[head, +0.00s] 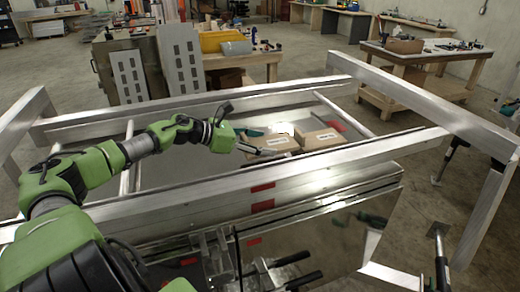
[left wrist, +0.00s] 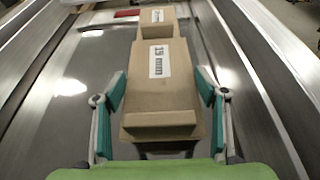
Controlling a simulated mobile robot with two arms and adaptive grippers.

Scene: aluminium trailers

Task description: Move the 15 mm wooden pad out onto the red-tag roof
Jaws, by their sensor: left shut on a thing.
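The wooden pad (left wrist: 160,88) is a tan block with a white label that seems to read 15 mm and a raised bar at its near end. It lies on the grey trailer surface; in the head view it is the nearer tan block (head: 272,143). My right gripper is not in view. Red marks (head: 262,188) show on the trailer side; I cannot tell which roof is tagged.
A second labelled tan block (head: 320,139) lies just beyond the pad. Aluminium rails (head: 230,183) run along both sides of the surface, and a raised frame beam (head: 390,88) stands at the right. The grey surface (head: 190,165) left of the pad is clear.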

